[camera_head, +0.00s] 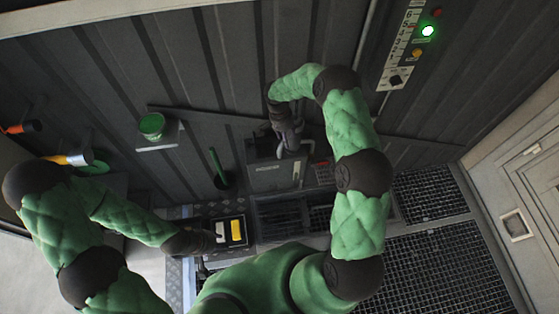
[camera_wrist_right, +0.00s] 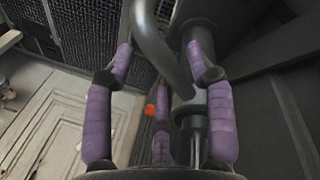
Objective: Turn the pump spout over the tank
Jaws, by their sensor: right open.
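The pump spout shows in the right wrist view as a bent grey pipe (camera_wrist_right: 152,45) joined to an upright grey post with a collar. My right gripper (camera_head: 288,140) is at the pump by the back wall. In the right wrist view its purple fingers (camera_wrist_right: 160,105) are spread apart around the pipe and post; I cannot tell whether they touch. A grey box with a label (camera_head: 275,176) stands just below this gripper; I cannot tell if it is the tank. My left gripper (camera_head: 218,236) is low at the left, beside a small tray; its fingers are too small to read.
The small dark tray (camera_head: 244,222) holds a yellow and a white item. A green cup (camera_head: 152,126) stands on a wall shelf. A control strip (camera_head: 400,45) with a lit green lamp is on the wall. Metal grating (camera_head: 440,265) covers the right floor.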

